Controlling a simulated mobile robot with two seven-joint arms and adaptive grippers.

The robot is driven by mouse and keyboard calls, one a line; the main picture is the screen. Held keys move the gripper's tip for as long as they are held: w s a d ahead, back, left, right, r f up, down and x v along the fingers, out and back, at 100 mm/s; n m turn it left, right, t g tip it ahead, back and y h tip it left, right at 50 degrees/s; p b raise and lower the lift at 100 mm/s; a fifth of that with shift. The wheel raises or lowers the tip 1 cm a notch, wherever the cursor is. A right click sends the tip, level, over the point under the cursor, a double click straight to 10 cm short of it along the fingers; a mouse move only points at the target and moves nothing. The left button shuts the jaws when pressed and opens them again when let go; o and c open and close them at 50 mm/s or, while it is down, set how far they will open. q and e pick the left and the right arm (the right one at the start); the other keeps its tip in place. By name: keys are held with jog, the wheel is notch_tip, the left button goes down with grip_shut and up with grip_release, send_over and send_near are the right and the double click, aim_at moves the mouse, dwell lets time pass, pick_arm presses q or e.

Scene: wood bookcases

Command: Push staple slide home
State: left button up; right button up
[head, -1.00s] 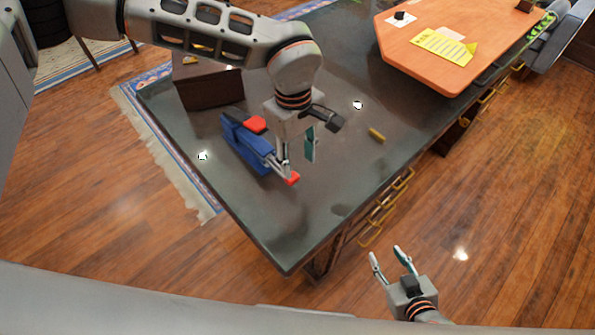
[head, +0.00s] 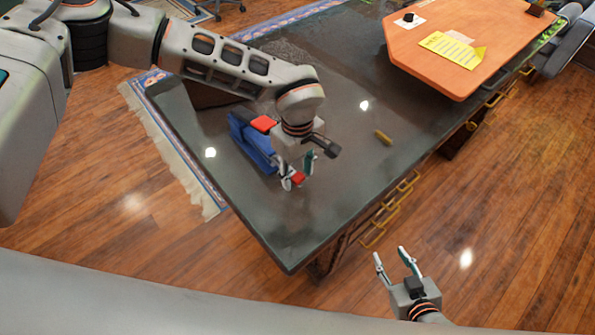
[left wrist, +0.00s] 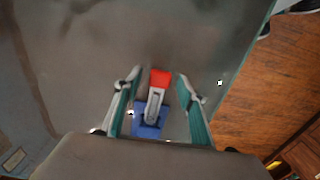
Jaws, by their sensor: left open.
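A blue stapler (head: 252,145) with a red top piece (head: 263,123) lies on the dark table. Its grey staple slide (left wrist: 153,105) sticks out of the blue body (left wrist: 150,127) and ends in a red tip (left wrist: 159,78), which also shows in the head view (head: 298,177). My left gripper (head: 298,171) is open and low over the table, its fingers around the slide end. In the left wrist view its fingers (left wrist: 157,90) stand apart on both sides of the slide, with visible gaps. My right gripper (head: 391,254) is open and empty, off the table's front edge.
An orange-brown board (head: 430,70) with a yellow sheet (head: 450,48) lies at the back right. My left arm covers most of a brown box.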

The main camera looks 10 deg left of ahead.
pick_arm(q)
grip_shut()
jog(key=w+a, duration=0.2)
jog(key=a, duration=0.1)
jog(key=shift+w, duration=0.35)
grip_release()
jog(key=shift+r, duration=0.1)
notch_tip(320, 180, up, 12)
dwell(0.3)
